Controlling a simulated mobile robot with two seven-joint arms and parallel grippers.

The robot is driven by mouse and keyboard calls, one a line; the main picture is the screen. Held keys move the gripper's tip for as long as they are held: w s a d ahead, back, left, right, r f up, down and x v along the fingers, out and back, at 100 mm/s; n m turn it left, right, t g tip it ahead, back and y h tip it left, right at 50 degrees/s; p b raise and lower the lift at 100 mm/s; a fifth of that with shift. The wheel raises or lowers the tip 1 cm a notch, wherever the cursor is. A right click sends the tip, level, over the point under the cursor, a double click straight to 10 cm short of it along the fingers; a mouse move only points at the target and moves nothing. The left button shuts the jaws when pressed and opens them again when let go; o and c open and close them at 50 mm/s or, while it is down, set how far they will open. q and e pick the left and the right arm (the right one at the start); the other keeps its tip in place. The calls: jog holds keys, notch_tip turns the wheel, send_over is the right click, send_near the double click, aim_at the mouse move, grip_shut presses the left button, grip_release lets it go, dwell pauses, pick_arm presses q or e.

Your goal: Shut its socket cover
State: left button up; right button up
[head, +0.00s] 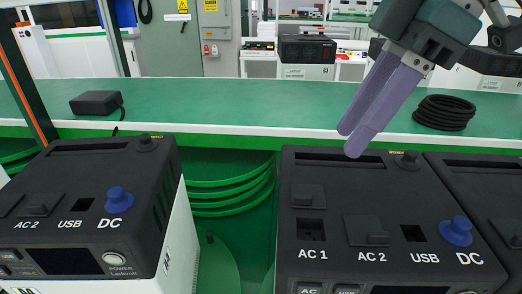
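A black power station (291,262) stands at the front right, its top panel facing up. Its AC 1 socket (311,230) is uncovered, and the AC 1 cover (308,196) is folded back behind it. Its AC 2 cover (367,231) lies flat over the socket. My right gripper (352,142) comes from the upper right and points down above the station's back edge, apart from the covers. Its two purple fingers lie close together with nothing seen between them. My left gripper is out of view.
A second station (85,165) stands at the left, and another (490,185) adjoins at the right. Blue DC knobs (456,231) stick up. The green bench (230,105) behind holds a black adapter (97,103) and a coiled cable (444,112). Green turntable parts (232,198) show between the stations.

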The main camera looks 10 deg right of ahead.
aim_at(305, 196)
jog(key=p+x, duration=0.2)
jog(key=x, duration=0.6)
jog(key=shift+w+a+f, duration=0.1)
jog(key=shift+a+f, duration=0.1)
jog(key=shift+a+f+p, duration=0.15)
jog(key=shift+f+p, duration=0.15)
jog(key=shift+f, duration=0.3)
jog(key=shift+w, duration=0.1)
grip_shut()
jog(key=shift+r, duration=0.1)
dwell(0.5)
